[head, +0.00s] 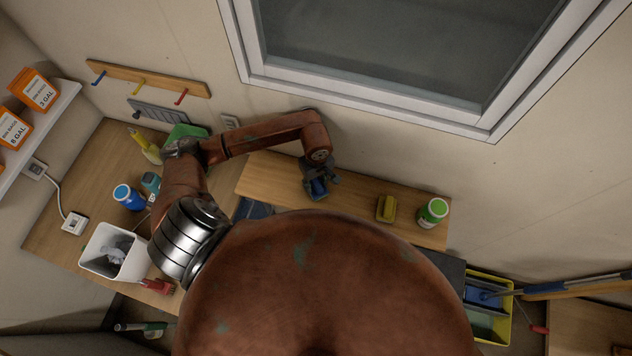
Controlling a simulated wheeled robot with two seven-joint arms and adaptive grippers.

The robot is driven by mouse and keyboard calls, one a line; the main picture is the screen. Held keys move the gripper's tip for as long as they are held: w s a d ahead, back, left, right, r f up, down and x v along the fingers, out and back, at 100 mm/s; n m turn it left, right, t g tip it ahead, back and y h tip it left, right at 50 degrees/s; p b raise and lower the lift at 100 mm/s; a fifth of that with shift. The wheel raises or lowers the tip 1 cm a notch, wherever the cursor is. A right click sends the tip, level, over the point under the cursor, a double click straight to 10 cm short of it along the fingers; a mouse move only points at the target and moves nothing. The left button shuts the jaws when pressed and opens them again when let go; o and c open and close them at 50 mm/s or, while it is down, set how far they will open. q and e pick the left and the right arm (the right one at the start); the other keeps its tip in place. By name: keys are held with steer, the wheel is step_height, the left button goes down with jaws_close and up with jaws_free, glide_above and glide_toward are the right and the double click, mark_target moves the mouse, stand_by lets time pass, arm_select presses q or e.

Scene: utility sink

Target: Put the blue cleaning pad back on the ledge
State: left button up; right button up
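The blue cleaning pad (318,188) is small in the head view, over the left half of the wooden ledge (270,176). My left gripper (319,187) points down at the ledge with its fingers around the pad, and it looks shut on it. The gripper partly hides the pad. I cannot tell whether the pad touches the ledge or is just above it. My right gripper is not in view.
A yellow sponge (386,208) and a green-labelled container (433,212) stand on the ledge's right part. A wooden counter at left holds a blue bottle (128,197) and a white bin (104,252). A yellow-edged caddy (489,326) is at lower right.

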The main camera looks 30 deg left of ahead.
mark_target(316, 182)
arm_select(q)
steer(key=shift+r, duration=0.55)
step_height(316, 182, up, 11)
steer(key=b, duration=0.3)
steer(key=shift+b, duration=0.4)
